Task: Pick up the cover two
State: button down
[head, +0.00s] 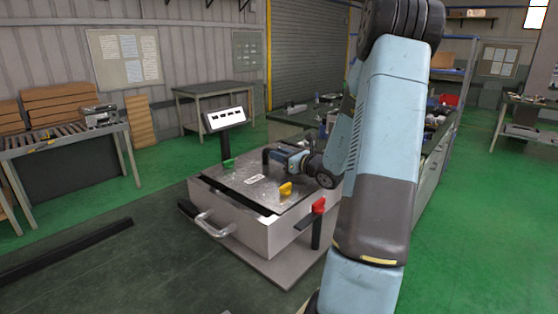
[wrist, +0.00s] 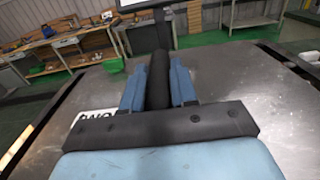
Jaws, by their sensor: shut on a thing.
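The cover two (head: 243,187) is a flat grey metal plate with a white label, lying on top of a low metal box (head: 240,224). In the head view it looks slightly tilted, with a dark gap under its front edge. My gripper (head: 275,157) is at the back right of the plate, shut on its black handle (head: 266,153). In the wrist view the blue fingers (wrist: 158,88) stand on both sides of the dark handle bar (wrist: 158,75), above the grey plate (wrist: 235,85). My arm hides the right side of the box.
A yellow clamp (head: 286,189), a red clamp (head: 319,206) and a green clamp (head: 228,163) are around the box. A small screen on a post (head: 226,119) stands behind it. A cluttered workbench (head: 300,120) is behind my arm. The green floor at right is clear.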

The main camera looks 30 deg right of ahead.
jog(key=shift+r, duration=0.75)
jog(key=s+r, duration=0.1)
jog(key=r, duration=0.1)
jog(key=s+d+r, duration=0.1)
jog(key=s+r, duration=0.1)
jog(key=r, duration=0.1)
jog(key=s+d+r, duration=0.1)
jog(key=r, duration=0.1)
jog(key=shift+s+r, duration=0.15)
jog(key=s+d+r, duration=0.3)
jog(key=s+r, duration=0.1)
jog(key=s, duration=0.4)
jog(key=shift+s+d, duration=0.25)
jog(key=shift+s, duration=0.05)
jog(key=shift+r, duration=0.1)
